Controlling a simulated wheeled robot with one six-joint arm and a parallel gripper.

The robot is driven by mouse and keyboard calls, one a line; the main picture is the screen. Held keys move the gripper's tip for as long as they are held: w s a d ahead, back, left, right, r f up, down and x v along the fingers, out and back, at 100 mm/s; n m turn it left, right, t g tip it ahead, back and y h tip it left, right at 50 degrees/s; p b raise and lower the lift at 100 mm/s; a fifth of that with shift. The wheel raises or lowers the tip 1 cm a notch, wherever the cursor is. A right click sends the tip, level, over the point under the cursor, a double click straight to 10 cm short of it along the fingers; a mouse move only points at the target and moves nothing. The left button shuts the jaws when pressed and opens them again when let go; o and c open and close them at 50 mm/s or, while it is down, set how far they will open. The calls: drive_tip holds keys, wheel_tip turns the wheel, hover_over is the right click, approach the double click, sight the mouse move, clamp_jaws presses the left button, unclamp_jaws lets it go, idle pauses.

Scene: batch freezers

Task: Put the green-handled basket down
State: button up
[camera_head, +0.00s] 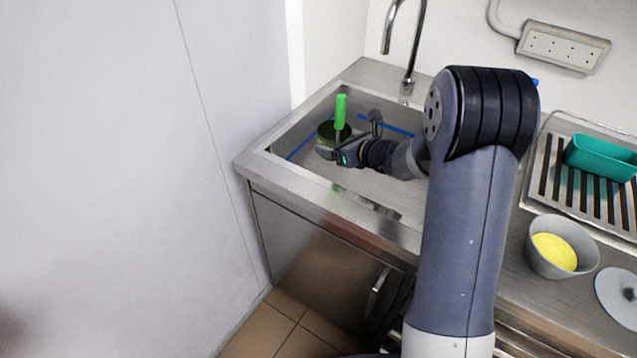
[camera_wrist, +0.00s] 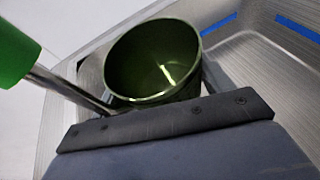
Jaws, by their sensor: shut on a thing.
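The green-handled basket (camera_head: 327,132) is a small round dark green vessel with an upright metal rod and a bright green grip on top. It is inside the sink basin, towards its left end. My gripper (camera_head: 347,138) reaches into the basin from the right and is shut on the basket. In the wrist view the basket's open mouth (camera_wrist: 150,62) shows an empty-looking inside, with the rod and green grip leaning at the left. The basket's underside is hidden, so I cannot tell whether it touches the basin floor.
To the right are a grey bowl with yellow contents (camera_head: 541,267), a teal tray (camera_head: 596,158) on a slatted rack, and a grey disc (camera_head: 617,296). A pale wall panel closes the left.

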drive_tip(key=shift+n+g+y, duration=0.6)
drive_tip(key=shift+n, duration=0.1)
drive_tip(key=x, duration=0.3)
drive_tip(key=b+x, duration=0.1)
drive_tip(key=shift+s+a+f, duration=0.2)
drive_tip(key=shift+a+f, duration=0.1)
drive_tip(key=shift+f, duration=0.15)
drive_tip(key=shift+w+a+f, duration=0.1)
drive_tip(key=shift+a+f, duration=0.05)
drive_tip(key=shift+f, duration=0.1)
wheel_tip(320, 180, down, 10)
drive_tip(key=shift+r, duration=0.2)
drive_tip(key=shift+f+b, duration=0.15)
drive_tip(key=shift+b, duration=0.2)
drive_tip(key=o, duration=1.1)
